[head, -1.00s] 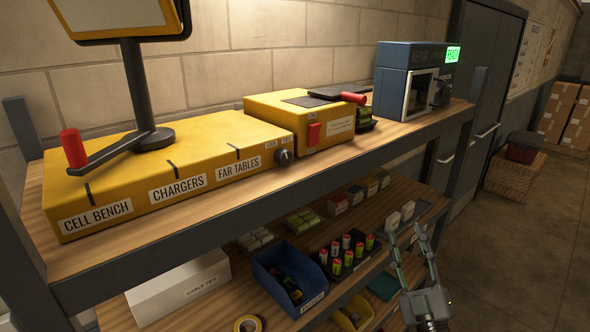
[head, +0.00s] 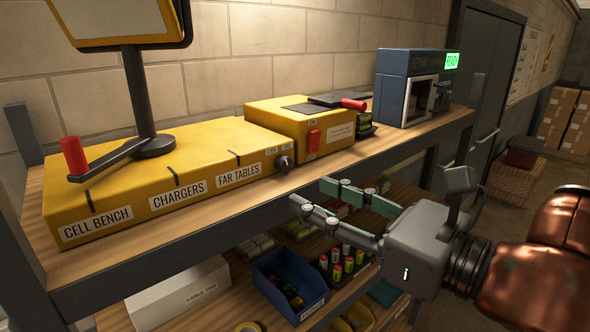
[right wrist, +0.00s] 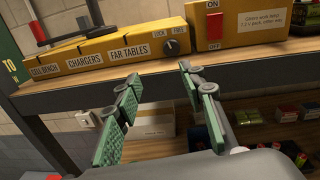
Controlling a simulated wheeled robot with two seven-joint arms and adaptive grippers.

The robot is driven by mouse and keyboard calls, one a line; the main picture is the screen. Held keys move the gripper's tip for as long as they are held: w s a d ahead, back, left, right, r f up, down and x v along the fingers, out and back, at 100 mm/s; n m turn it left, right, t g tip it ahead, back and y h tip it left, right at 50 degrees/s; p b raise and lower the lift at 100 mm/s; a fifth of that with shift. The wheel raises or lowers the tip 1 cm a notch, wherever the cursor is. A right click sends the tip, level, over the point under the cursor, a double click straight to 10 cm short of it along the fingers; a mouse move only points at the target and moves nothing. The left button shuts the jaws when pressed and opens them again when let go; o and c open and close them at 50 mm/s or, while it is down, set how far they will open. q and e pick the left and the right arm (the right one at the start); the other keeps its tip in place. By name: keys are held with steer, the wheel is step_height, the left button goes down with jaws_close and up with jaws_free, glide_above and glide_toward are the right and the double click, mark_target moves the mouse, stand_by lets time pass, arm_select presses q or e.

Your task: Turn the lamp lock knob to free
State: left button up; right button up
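The lamp lock knob (head: 286,163) is a small dark round knob on the front right end of the yellow lamp base (head: 120,205). It also shows in the right wrist view (right wrist: 171,47), between the LOCK and FREE labels, with a light pointer mark on it. My right gripper (head: 312,192) is open and empty, in front of the shelf edge, a little right of and below the knob and apart from it. In the right wrist view my right gripper's fingers (right wrist: 158,88) stand apart below the knob. My left gripper is out of view.
A yellow box with a red switch (head: 314,140) and a red-handled lever stands right of the lamp base. A blue machine (head: 393,90) with a green READY display is farther right. The lower shelf holds a blue bin (head: 272,290), batteries (head: 346,260) and a white box (head: 180,292).

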mark_target(287, 166)
steer(key=shift+m+t+h, duration=0.4)
steer(key=shift+t, duration=0.1)
steer(key=w+a, duration=0.1)
steer(key=w, duration=0.1)
steer(key=w+a+r+p, duration=0.1)
steer(key=w, duration=0.1)
steer(key=w+p, duration=0.1)
steer(key=w, duration=0.1)
steer(key=shift+a+r, duration=0.2)
steer(key=shift+a, duration=0.2)
steer(key=shift+w+a, duration=0.2)
steer(key=shift+w, duration=0.15)
steer(key=shift+c, duration=0.4)
jaws_close()
